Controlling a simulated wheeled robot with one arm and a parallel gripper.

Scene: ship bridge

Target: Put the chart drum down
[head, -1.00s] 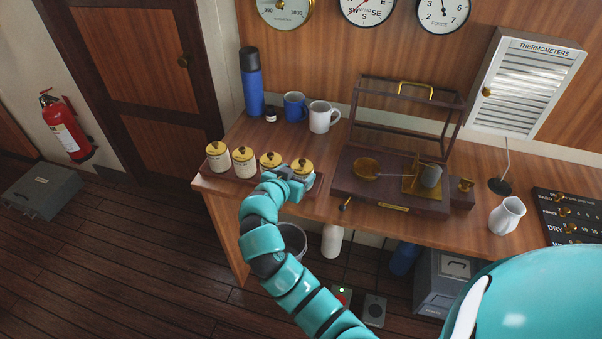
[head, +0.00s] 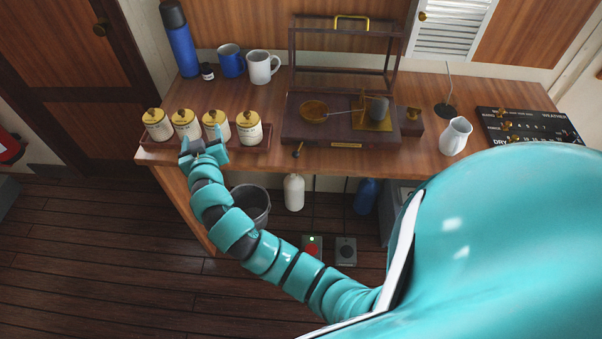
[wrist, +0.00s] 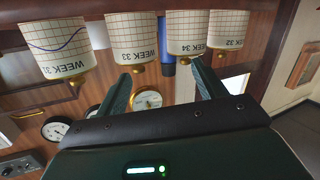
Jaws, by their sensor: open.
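Several chart drums with cream paper and yellow-brass tops stand upright in a row in a wooden rack (head: 160,150) on the desk's left end. The rightmost drum (head: 249,128) stands a little apart from its neighbour (head: 215,122). My gripper (head: 203,147) is in front of the row, near its middle, with nothing in it. The wrist view shows the drums upside down, above my open, empty fingers (wrist: 162,87). The WEEK 31 drum (wrist: 57,42) carries a blue trace; the WEEK 33 (wrist: 131,36), WEEK 34 (wrist: 187,33) and 32 (wrist: 228,27) drums show no visible trace.
A glass-framed instrument (head: 340,130) stands right of the rack. A blue flask (head: 180,42), a blue mug (head: 230,60) and a white mug (head: 262,67) stand behind. A white jug (head: 455,136) is further right. A bucket (head: 252,203) is under the desk.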

